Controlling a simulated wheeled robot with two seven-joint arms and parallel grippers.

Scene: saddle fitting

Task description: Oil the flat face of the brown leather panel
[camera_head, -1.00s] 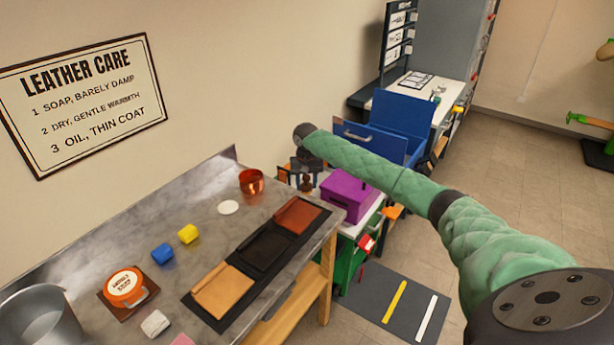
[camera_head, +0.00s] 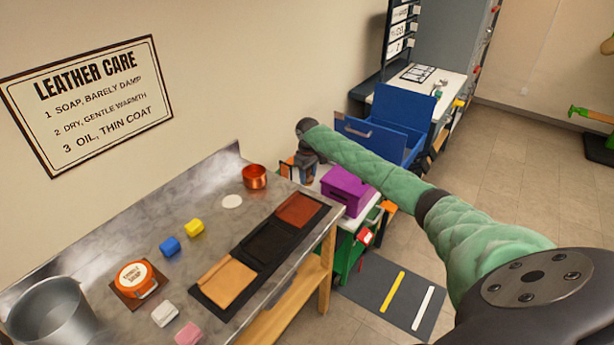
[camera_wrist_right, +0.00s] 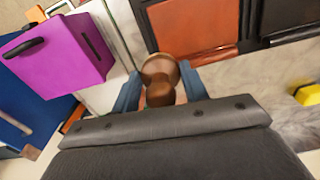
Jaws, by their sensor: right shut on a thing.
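The reddish-brown leather panel (camera_head: 300,209) lies at the far right end of a dark tray (camera_head: 275,226), in line with a black panel (camera_head: 266,242) and a tan panel (camera_head: 227,282). In the right wrist view the brown panel (camera_wrist_right: 195,25) shows at the top, beyond the fingers and apart from them. My right gripper (camera_head: 307,173) is just past the bench's far end, beside the purple box. In the wrist view it is shut on a rounded brown wooden thing (camera_wrist_right: 160,78). The underside of that thing is hidden. My left gripper is out of view.
A copper cup (camera_head: 254,177) and a white disc (camera_head: 232,201) stand behind the panels. Yellow (camera_head: 194,227) and blue blocks (camera_head: 170,246), an orange tin (camera_head: 134,279) and a metal bucket (camera_head: 50,315) are farther left. The purple box (camera_head: 346,190) is close to the gripper.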

